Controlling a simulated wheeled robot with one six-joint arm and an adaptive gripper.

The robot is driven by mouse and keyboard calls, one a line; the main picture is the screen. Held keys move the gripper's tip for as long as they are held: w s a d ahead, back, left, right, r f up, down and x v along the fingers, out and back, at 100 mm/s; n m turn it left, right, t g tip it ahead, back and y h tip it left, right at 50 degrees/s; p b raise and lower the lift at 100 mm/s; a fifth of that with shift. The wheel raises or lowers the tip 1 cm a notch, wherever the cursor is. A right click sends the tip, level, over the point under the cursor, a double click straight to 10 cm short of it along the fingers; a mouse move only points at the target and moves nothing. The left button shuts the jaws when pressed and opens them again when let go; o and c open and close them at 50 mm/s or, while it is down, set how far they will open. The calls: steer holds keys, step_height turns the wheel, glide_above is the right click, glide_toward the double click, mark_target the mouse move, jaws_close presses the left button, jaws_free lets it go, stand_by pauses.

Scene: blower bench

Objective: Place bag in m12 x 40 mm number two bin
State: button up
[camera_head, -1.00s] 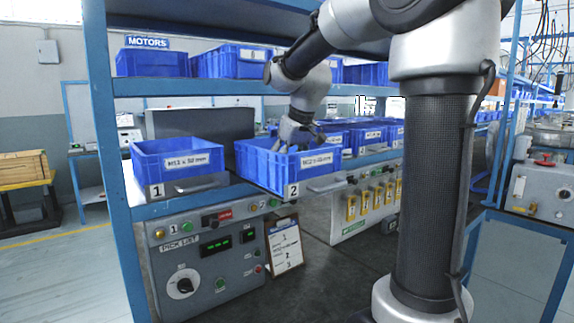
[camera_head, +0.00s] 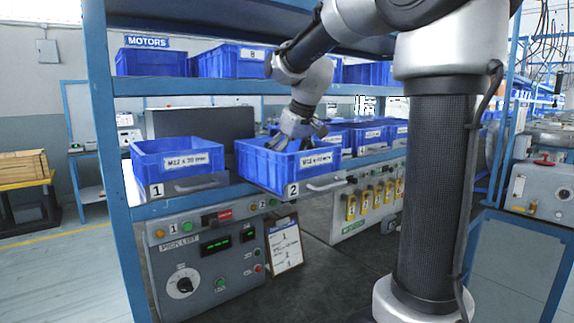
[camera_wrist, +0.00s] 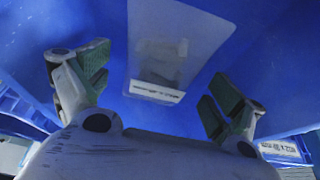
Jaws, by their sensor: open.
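The number two bin (camera_head: 258,170) is a blue open bin on the bench shelf, with an M12 label on its front and a "2" plate below. The bag's grey contents are blurred. The bag is hidden in the head view.
The number one bin (camera_head: 178,158), also blue, stands to the left. More blue bins sit to the right and on the shelf above (camera_head: 230,62). A control panel (camera_head: 205,255) and a pick-list clipboard (camera_head: 284,245) are below the bins.

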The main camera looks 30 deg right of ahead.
steer(key=v, duration=1)
steer(key=shift+r, duration=0.25)
